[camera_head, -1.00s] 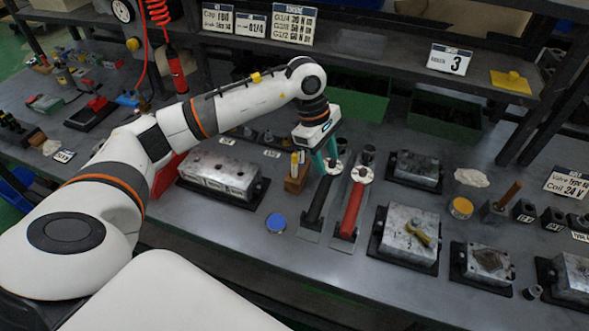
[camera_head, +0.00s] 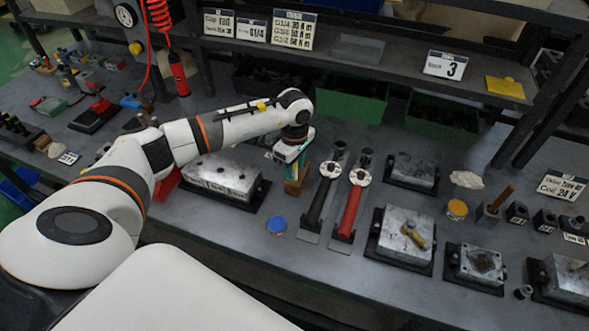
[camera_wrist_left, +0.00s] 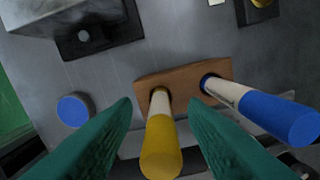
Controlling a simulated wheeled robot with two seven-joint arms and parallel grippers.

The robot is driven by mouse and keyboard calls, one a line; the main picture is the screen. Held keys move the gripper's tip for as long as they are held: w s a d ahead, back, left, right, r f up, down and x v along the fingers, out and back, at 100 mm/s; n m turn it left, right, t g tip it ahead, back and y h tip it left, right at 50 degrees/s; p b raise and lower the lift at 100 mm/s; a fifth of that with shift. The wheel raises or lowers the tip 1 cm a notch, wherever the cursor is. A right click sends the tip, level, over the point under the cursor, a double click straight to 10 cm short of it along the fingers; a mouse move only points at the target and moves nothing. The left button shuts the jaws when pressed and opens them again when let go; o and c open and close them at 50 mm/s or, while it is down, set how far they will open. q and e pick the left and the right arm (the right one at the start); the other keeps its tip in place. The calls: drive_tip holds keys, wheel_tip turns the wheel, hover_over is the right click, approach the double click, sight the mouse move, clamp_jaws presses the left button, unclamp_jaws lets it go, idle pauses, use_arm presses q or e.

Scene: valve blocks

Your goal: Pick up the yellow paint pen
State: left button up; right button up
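The yellow paint pen (camera_wrist_left: 162,140) stands in a hole of a brown wooden holder (camera_wrist_left: 183,75), its yellow end toward the left wrist camera. A pen with a blue end (camera_wrist_left: 270,112) stands in the other hole, to the right. My left gripper (camera_wrist_left: 160,104) is open, with one green finger on each side of the yellow pen; I see no clear contact. In the head view my left gripper (camera_head: 294,163) is over the wooden holder (camera_head: 296,184) and hides most of the pens. My right gripper is not in view.
A black-handled wrench (camera_head: 318,205) and a red-handled one (camera_head: 351,208) lie just right of the holder. A metal valve block (camera_head: 222,177) sits to the left. A blue round lid (camera_head: 276,224) lies in front, with bare table around it.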

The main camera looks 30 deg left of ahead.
use_arm(q)
drive_tip(key=shift+f, duration=1.1)
clamp_jaws()
